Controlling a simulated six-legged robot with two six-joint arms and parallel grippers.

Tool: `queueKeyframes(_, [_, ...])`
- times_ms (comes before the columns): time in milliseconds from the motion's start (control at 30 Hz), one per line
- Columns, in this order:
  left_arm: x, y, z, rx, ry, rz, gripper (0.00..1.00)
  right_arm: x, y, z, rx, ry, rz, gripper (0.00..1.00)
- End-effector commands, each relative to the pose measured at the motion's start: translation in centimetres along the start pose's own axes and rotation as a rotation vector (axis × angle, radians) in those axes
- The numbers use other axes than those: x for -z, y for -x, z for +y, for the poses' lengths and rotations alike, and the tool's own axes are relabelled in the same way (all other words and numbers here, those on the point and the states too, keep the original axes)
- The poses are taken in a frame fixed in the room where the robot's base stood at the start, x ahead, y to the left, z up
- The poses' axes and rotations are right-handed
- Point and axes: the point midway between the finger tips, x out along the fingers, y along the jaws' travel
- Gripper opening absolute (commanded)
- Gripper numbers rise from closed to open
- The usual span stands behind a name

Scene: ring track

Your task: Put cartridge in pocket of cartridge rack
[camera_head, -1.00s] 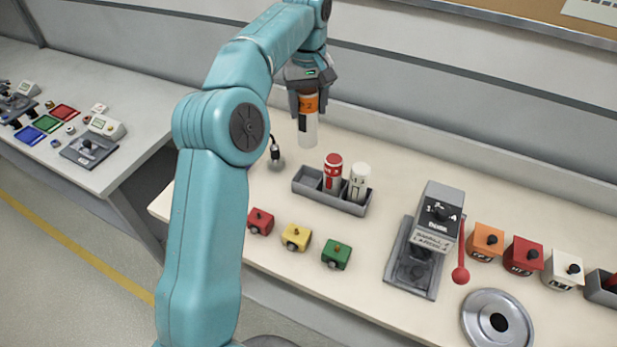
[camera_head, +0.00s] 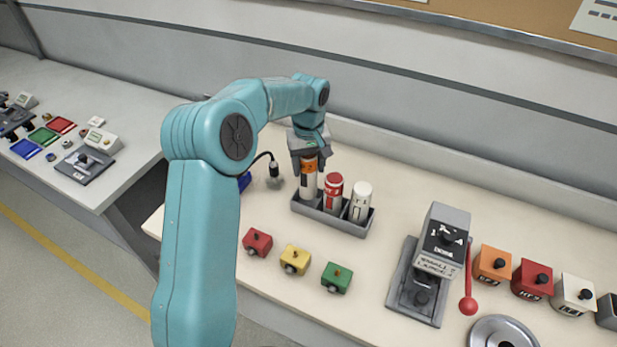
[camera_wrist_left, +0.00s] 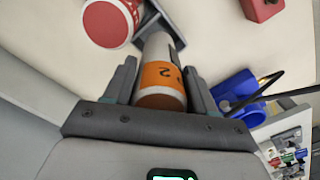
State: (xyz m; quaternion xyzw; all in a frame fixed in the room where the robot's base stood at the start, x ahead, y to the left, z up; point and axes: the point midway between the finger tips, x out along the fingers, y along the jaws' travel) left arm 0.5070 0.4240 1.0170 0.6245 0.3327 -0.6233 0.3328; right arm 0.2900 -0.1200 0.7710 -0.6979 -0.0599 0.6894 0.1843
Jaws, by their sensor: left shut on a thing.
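My left gripper (camera_head: 310,158) is shut on the cartridge (camera_head: 309,181), a white cylinder with an orange band marked 2. The cartridge is upright at the left pocket of the grey cartridge rack (camera_head: 345,223), its lower end inside or just behind the front wall; I cannot tell if it rests on the bottom. A red-topped cartridge (camera_head: 333,191) stands in the middle pocket and a white one (camera_head: 360,200) in the right pocket. In the left wrist view the fingers (camera_wrist_left: 163,85) flank the orange band, and the red-topped cartridge (camera_wrist_left: 108,22) is beside it. My right gripper is not in view.
Red (camera_head: 257,242), yellow (camera_head: 295,259) and green (camera_head: 336,278) blocks sit in front of the rack. A grey press-like device (camera_head: 425,265) with a red-knobbed lever stands to the right. A blue object (camera_head: 244,181) and a cable are left of the rack.

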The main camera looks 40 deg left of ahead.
Motion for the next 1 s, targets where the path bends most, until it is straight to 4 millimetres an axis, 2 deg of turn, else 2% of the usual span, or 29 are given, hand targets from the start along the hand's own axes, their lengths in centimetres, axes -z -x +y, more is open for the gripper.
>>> queueKeyframes(133, [0.2,-1.3,0.0,0.001,0.000,-0.001,0.17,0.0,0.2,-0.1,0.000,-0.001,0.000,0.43])
queueKeyframes(367, [0.3,-4.7,0.0,0.002,0.000,-0.001,0.17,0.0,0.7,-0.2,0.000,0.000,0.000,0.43])
queueKeyframes(767, [0.3,-5.5,0.1,0.001,0.000,0.000,0.17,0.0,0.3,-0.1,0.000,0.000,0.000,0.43])
queueKeyframes(800, [0.3,-5.4,0.1,0.001,0.000,0.000,0.65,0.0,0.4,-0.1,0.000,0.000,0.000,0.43])
queueKeyframes(833, [0.3,-5.4,0.1,0.001,0.000,0.000,0.75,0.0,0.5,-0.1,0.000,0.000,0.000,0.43])
queueKeyframes(867, [0.3,-5.4,0.1,0.001,0.000,0.000,0.81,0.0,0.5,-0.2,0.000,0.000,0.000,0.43])
queueKeyframes(1000, [0.3,-5.4,0.1,0.001,0.000,0.000,0.81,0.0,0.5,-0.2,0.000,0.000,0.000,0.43])
